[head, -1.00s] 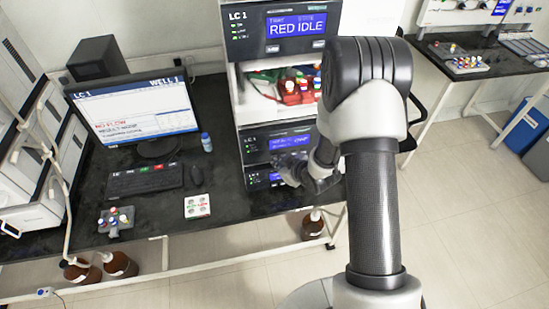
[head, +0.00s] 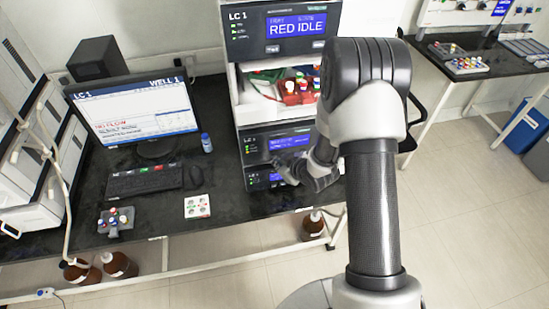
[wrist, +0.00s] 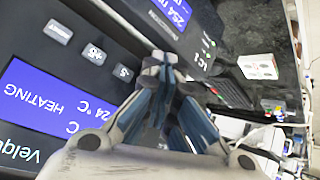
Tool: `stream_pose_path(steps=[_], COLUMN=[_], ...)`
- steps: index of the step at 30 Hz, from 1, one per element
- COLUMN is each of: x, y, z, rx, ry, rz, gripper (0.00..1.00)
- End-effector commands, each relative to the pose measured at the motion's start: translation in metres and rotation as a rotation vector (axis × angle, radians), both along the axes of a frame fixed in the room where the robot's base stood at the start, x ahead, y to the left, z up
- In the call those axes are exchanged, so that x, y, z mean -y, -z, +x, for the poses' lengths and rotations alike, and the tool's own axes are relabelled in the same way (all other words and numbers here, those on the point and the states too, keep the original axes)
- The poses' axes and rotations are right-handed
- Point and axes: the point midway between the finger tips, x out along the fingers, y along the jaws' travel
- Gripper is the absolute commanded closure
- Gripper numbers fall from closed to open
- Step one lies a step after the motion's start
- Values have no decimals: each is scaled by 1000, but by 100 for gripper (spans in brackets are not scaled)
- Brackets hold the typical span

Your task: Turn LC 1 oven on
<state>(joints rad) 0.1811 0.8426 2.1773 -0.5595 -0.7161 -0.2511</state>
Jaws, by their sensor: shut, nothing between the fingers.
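The LC 1 oven appears to be the dark module (head: 255,146) with a lit blue display in the middle of the LC 1 stack. In the wrist view its panel (wrist: 95,25) is seen upside down, with a blue display (wrist: 45,98) reading "HEATING" and "24 °C". A row of small buttons (wrist: 94,52) lies beside the display. My gripper (wrist: 160,66) is shut and empty, its tips close to the panel past the end of the button row. I cannot tell whether they touch it. In the head view my gripper (head: 284,168) is small, dark and partly blurred into the stack.
The module below (head: 256,182) shows "254 nm" in the wrist view. Above the oven are a bay with bottles (head: 290,88) and a top module (head: 240,45) reading "RED IDLE". A monitor (head: 135,112), a keyboard (head: 145,180) and a white card (head: 197,206) are left.

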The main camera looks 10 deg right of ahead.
Motion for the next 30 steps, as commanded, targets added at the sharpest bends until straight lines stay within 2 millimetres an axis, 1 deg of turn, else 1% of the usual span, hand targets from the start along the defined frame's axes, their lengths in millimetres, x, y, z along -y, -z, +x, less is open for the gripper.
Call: stream_pose_path(steps=[11, 21, 30], x=[0, 1, 0], y=[0, 0, 0], z=[0, -14, -16], rx=[1, 0, 1], ry=[0, 1, 0], rz=[0, 0, 0], gripper=[100, 100, 100])
